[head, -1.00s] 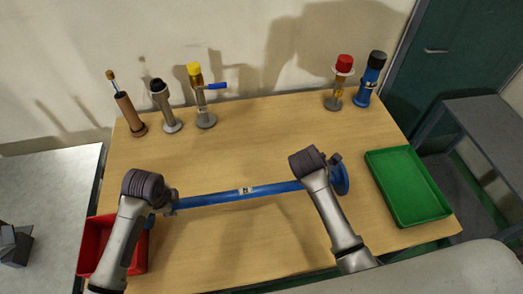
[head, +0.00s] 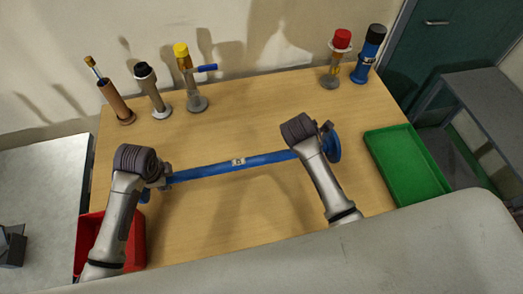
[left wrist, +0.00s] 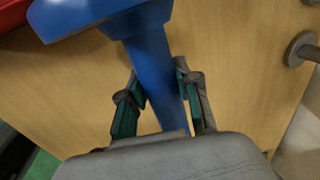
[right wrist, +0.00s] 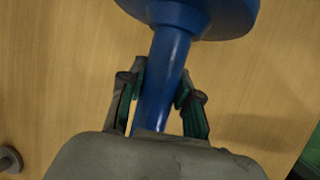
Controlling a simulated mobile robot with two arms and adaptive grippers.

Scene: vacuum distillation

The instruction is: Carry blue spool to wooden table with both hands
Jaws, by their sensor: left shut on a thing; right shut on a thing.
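The blue spool (head: 215,168) is a long blue pipe with a flange at each end and a small white label near its middle. It lies across the view above the wooden table (head: 240,225), its right end farther back. My left gripper (head: 168,177) is shut on the pipe by its left flange, which also shows in the left wrist view (left wrist: 152,50). My right gripper (head: 303,152) is shut on the pipe by its right flange, also in the right wrist view (right wrist: 165,70). Whether the spool touches the table I cannot tell.
A red tray (head: 135,240) is at the front left, partly behind my left arm. A green tray (head: 408,165) is at the right. Several upright pipe pieces stand along the back, including a yellow-capped one (head: 187,80) and a red-capped one (head: 335,60). The table's middle is clear.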

